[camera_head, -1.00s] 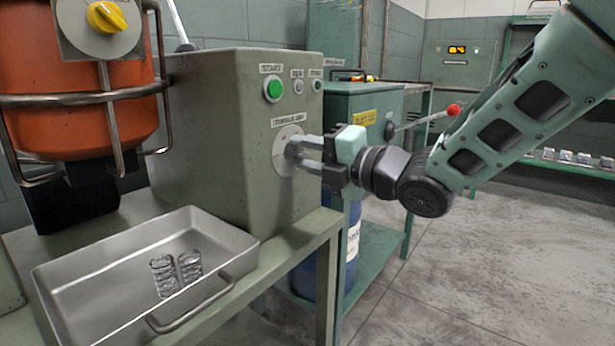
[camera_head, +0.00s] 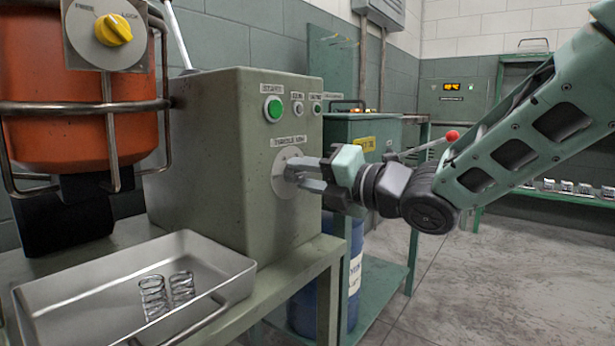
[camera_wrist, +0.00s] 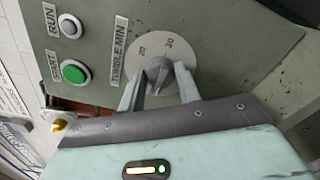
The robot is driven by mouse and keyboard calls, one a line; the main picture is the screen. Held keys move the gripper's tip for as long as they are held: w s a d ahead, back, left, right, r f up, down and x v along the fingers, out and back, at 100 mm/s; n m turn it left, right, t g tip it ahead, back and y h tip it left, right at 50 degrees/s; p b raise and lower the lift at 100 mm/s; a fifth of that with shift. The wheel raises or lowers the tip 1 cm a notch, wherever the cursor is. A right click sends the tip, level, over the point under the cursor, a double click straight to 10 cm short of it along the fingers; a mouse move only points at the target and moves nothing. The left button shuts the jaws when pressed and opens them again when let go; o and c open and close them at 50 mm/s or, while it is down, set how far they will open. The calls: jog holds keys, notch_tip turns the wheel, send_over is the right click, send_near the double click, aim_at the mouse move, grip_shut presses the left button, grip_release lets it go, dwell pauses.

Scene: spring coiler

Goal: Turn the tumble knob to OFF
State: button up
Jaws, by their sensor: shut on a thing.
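The tumble knob is a grey knob (camera_wrist: 158,74) on a pale round dial (camera_wrist: 178,50) marked with numbers such as 20 and 30, below a "TUMBLE MIN" label. In the head view the dial (camera_head: 280,170) is on the front of the green-grey control box (camera_head: 205,150), and my gripper's fingers hide most of the knob. My gripper (camera_head: 299,173) reaches in from the right and is shut on the knob. In the wrist view its two fingers (camera_wrist: 160,92) stand on either side of the knob. An OFF mark cannot be made out.
A green START button (camera_head: 273,108) and smaller buttons sit above the dial. A metal tray (camera_head: 225,285) with two springs (camera_head: 167,294) lies on the bench at lower left. An orange drum (camera_head: 75,110) with a yellow knob (camera_head: 113,30) stands left. Open floor lies right.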

jog(key=o, duration=1)
jog(key=p+v, duration=0.2)
jog(key=v, duration=1.5)
jog(key=shift+s+d+f+p, duration=0.1)
jog(key=shift+s+d+p, duration=0.05)
jog(key=shift+p, duration=0.15)
